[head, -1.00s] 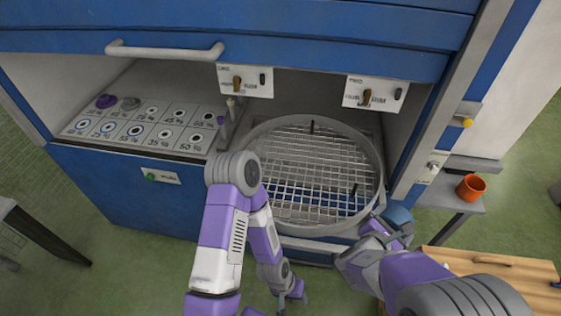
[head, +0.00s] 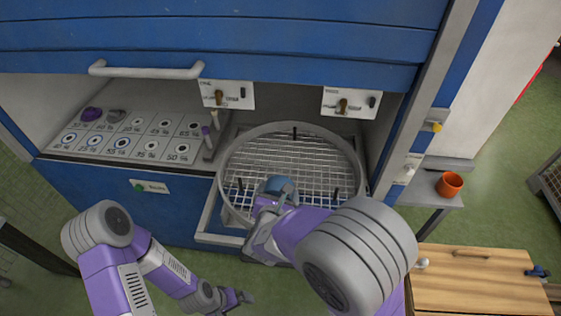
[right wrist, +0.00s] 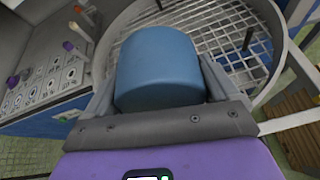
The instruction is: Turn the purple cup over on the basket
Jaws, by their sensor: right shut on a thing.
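The basket is a round grey ring with a wire mesh floor (head: 235,165), inside the blue cabinet. My right gripper (head: 278,196) is shut on a blue cup (head: 281,185) at the front part of the basket. In the right wrist view the blue cup (right wrist: 158,70) sits between the fingers, with the mesh behind it. Whether it touches the mesh is unclear. I see no purple cup; a small purple piece (head: 92,114) lies on the marked panel at the left. My left gripper (head: 240,297) is low, in front of the cabinet, its jaws too small to judge.
An orange cup (head: 449,185) stands on a small grey shelf at the right. A wooden table (head: 470,285) is at the lower right. The marked panel (head: 70,145) has several ringed holes. Dark upright pegs (head: 336,168) stand in the basket. The raised blue door (head: 300,75) hangs above.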

